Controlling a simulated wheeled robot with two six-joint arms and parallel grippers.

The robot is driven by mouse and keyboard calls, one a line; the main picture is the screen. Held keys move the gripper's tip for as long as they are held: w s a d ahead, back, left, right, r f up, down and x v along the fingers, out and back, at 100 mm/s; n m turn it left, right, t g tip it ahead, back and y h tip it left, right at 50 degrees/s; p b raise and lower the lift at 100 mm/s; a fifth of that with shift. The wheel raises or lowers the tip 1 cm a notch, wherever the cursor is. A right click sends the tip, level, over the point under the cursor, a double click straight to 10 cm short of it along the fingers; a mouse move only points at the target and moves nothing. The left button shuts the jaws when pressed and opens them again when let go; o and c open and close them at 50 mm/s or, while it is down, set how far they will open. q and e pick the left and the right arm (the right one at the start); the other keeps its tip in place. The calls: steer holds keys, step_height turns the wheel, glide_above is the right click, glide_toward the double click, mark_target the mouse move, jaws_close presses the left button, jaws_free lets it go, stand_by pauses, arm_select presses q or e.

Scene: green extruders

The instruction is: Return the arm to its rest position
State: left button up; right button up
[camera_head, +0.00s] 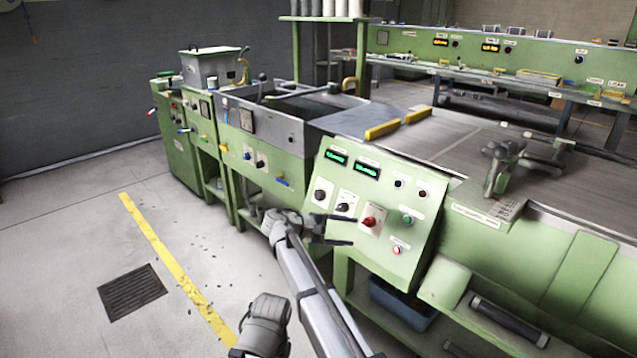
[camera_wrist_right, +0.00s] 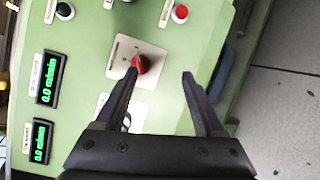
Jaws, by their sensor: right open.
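My right gripper (camera_head: 352,230) is in front of the sloped green control panel (camera_head: 385,190), its two dark fingers spread and pointing at it. In the wrist view the gripper (camera_wrist_right: 161,72) is open with nothing held between its fingers. A red rotary knob (camera_head: 369,222) on a pale plate is just beyond the fingertips. In the wrist view the knob (camera_wrist_right: 140,64) appears beside the left fingertip, which partly overlaps it; whether they touch I cannot tell. My left gripper is not in view.
The panel carries green displays (camera_head: 367,169), black knobs (camera_head: 321,197) and a red button (camera_head: 396,250). A blue bin (camera_head: 402,303) sits underneath. A long green machine (camera_head: 265,145) with a trough extends behind. Open floor (camera_head: 80,230) with a yellow line (camera_head: 170,262) is at left.

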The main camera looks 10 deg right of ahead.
steer(key=s+d+f+m+g+y, duration=0.1)
steer(key=s+d+f+m+y, duration=0.15)
steer(key=s+f+y, duration=0.55)
steer(key=s+d+f+m+g+y, duration=0.1)
steer(key=s+f+m+g+y, duration=0.3)
steer(key=s, duration=0.9)
steer(key=s+a+f+n+t, duration=0.1)
steer(key=s+a+f+n, duration=0.15)
steer(key=s+a, duration=1.05)
step_height(320, 180, up, 30)
steer(key=w+a+p, duration=0.1)
steer(key=p, duration=2.8)
steer(key=shift+a, duration=0.1)
